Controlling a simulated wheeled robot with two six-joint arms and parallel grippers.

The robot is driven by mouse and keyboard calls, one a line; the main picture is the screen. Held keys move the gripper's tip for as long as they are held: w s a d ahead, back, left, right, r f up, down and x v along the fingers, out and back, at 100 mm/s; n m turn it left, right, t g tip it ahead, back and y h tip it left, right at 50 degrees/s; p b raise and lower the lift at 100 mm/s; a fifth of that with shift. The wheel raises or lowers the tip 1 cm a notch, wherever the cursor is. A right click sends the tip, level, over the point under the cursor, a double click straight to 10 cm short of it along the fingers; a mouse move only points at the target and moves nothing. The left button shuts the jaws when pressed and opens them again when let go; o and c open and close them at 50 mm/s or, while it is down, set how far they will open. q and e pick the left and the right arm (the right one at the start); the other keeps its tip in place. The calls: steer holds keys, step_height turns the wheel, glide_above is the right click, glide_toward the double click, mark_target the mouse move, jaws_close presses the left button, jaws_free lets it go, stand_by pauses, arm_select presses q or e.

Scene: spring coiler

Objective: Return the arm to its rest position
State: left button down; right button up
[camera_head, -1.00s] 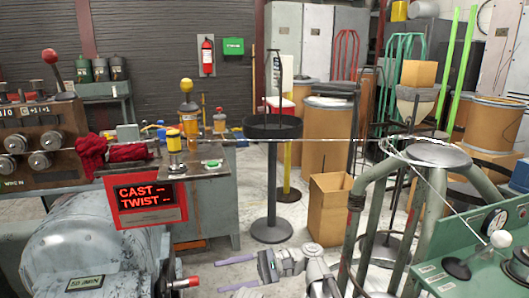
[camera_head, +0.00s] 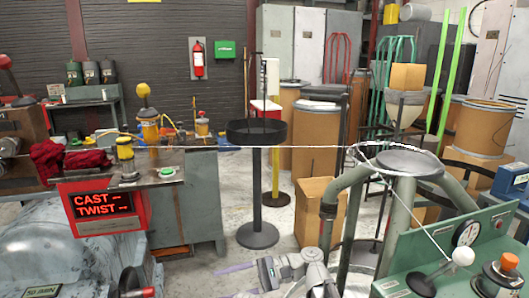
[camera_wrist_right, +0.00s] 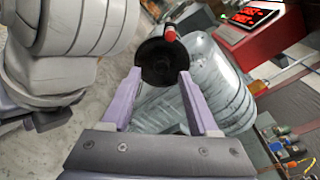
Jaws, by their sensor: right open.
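My right gripper (camera_head: 234,281) is low in the middle of the head view, its two purple fingers spread apart and pointing left. In the right wrist view the gripper (camera_wrist_right: 159,75) is open with nothing between its fingers. Beyond its fingertips there is a black round handwheel (camera_wrist_right: 158,62) with a red handle (camera_wrist_right: 169,32); it looks apart from the fingers. In the head view the red handle (camera_head: 140,293) shows at the bottom left. My left gripper is not in view.
The grey machine (camera_head: 60,255) with a red CAST/TWIST display (camera_head: 103,203) is at left. A green control panel (camera_head: 440,240) is at the lower right. A wire (camera_head: 300,147) runs across to a round-topped stand (camera_head: 408,164). Open floor shows around the black pedestal (camera_head: 258,235).

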steer(key=s+d+f+n+t+h, duration=0.1)
steer(key=d+f+t+h, duration=0.1)
steer(key=d+f+h, duration=0.35)
steer(key=d+f+n+t+h, duration=0.1)
steer(key=d+f+h, duration=0.15)
steer(key=f, duration=0.55)
steer(key=s+d+f+n+t+h, duration=0.1)
steer(key=d+f+n+h, duration=0.25)
steer(key=d, duration=0.55)
steer(key=s+d+f+n+t+h, duration=0.1)
steer(key=d+f+n+h, duration=0.15)
steer(key=d+h, duration=0.45)
steer(key=s+a+n, duration=0.3)
steer(key=s+a, duration=0.3)
steer(key=a, duration=0.3)
step_height(320, 180, up, 31)
steer(key=p, duration=3.1)
steer(key=shift+w+g+y+p, duration=0.25)
steer(key=shift+g+y+p, duration=0.15)
steer(key=shift+y, duration=0.05)
